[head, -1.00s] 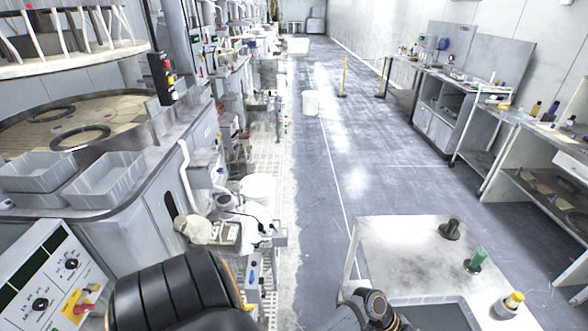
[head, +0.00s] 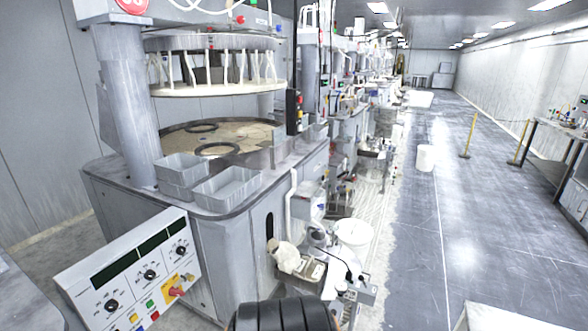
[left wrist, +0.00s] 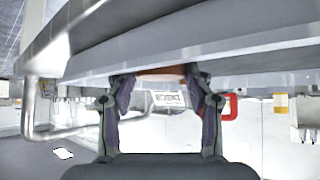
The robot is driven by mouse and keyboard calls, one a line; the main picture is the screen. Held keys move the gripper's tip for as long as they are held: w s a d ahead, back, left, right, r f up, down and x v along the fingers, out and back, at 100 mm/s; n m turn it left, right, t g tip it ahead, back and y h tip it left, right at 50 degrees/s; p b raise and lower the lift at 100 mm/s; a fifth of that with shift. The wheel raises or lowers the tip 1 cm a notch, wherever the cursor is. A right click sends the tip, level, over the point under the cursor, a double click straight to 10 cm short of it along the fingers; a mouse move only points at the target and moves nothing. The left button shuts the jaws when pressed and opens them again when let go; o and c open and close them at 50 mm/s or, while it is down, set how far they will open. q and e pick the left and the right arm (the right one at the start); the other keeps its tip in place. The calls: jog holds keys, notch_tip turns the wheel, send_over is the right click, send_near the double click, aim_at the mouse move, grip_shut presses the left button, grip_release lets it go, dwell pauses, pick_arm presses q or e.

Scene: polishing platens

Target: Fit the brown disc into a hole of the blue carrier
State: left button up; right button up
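In the left wrist view my left gripper (left wrist: 160,82) has its two dark fingers apart, with a brown piece (left wrist: 160,71) spanning the gap between the tips. It looks like the brown disc seen nearly edge-on, held between them. Most of its face is hidden. In the head view neither the left gripper nor the disc shows; only a black part of my arm is at the bottom edge. My right gripper is in neither view. I cannot make out a blue carrier on the tan platen (head: 245,139), which bears dark rings (head: 217,149).
Two grey bins (head: 227,187) stand on the polishing machine's front rim. A control panel (head: 135,270) stands at lower left. A white bucket (head: 353,233) and other gear crowd the machine's right side. The aisle floor (head: 480,230) is open. A grey slab (left wrist: 220,40) fills the wrist view's top.

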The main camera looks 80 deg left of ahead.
pick_arm(q)
jog(key=shift+c, duration=1.4)
jog(key=shift+r+p, duration=3.25)
jog(key=shift+r, duration=0.3)
jog(key=shift+f, duration=0.1)
